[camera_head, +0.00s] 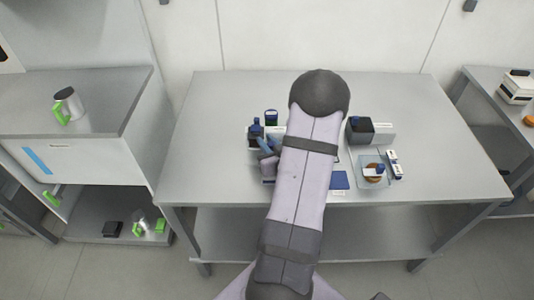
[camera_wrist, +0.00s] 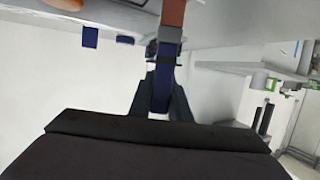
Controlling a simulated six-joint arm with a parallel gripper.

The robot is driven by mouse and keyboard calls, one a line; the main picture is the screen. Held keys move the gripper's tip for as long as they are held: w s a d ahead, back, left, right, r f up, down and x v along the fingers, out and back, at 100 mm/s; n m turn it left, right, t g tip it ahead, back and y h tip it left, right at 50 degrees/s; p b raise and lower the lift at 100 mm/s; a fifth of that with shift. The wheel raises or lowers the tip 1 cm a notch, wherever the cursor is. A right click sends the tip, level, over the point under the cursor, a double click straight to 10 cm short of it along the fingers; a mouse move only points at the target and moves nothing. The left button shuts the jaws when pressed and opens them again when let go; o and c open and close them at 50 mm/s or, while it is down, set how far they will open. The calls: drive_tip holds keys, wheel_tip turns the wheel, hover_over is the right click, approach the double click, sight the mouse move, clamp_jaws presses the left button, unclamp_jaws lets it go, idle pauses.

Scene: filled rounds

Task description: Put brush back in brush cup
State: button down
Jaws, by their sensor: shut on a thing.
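The brush (camera_wrist: 171,16) shows in the wrist view, with a reddish-brown end at the top, a grey band below it and a dark blue handle. My gripper (camera_wrist: 162,92) is shut on the blue handle, one dark finger on each side. In the head view my arm covers the middle of the table and hides much of what lies there; I cannot make out the brush clearly there. I cannot tell which container is the brush cup.
On the table (camera_head: 430,110), blue-capped containers (camera_head: 271,117) stand left of my arm. A dark open box (camera_head: 359,131), a glass dish (camera_head: 364,182) with a brown round thing and a blue square (camera_head: 340,180) lie right of it. The table's back and far sides are clear.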

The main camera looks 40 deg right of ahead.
drive_tip(key=shift+f, duration=0.7)
drive_tip(key=shift+f+p, duration=0.45)
drive_tip(key=shift+f, duration=1.4)
drive_tip(key=shift+f, duration=0.1)
drive_tip(key=shift+f, duration=0.15)
drive_tip(key=c, duration=1.6)
unclamp_jaws()
drive_tip(key=shift+c, duration=0.2)
drive_tip(key=shift+s+r, duration=0.1)
drive_tip(key=shift+r, duration=0.15)
